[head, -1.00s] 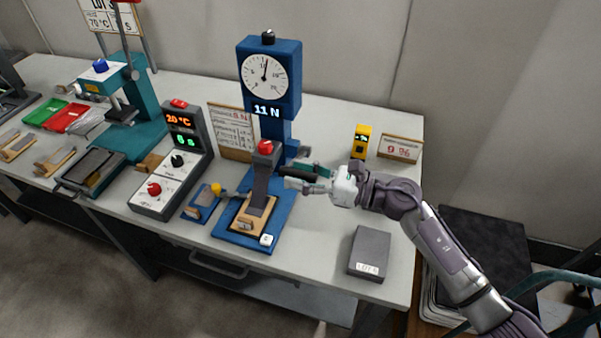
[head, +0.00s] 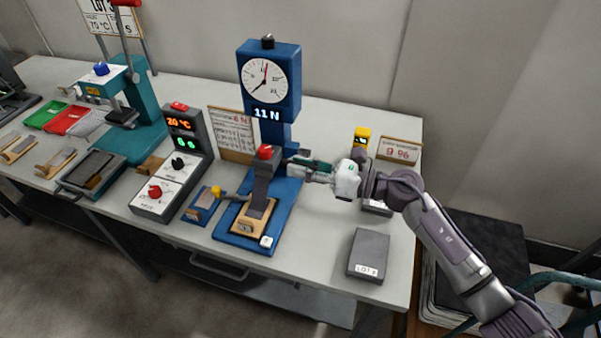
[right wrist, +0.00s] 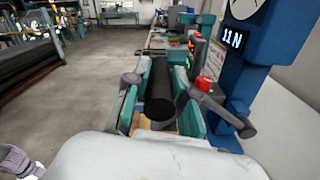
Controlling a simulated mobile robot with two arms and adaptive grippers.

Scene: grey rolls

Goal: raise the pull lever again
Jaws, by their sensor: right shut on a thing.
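The blue tester (head: 270,75) stands on the bench with a dial and an "11 N" display. The pull lever's black grip (right wrist: 161,92) lies between the teal finger pads of my right gripper (head: 305,167) in the right wrist view. My right gripper is shut on it at the tester's right side. In the head view the fingers hide most of the grip. A grey clamp with a red knob (head: 265,152) stands just left of the fingers, above a wooden sample block (head: 252,222).
A grey control box (head: 155,195) and a teal press (head: 145,110) stand to the left. A grey lot box (head: 368,252) lies at the front right, with another partly under my arm.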

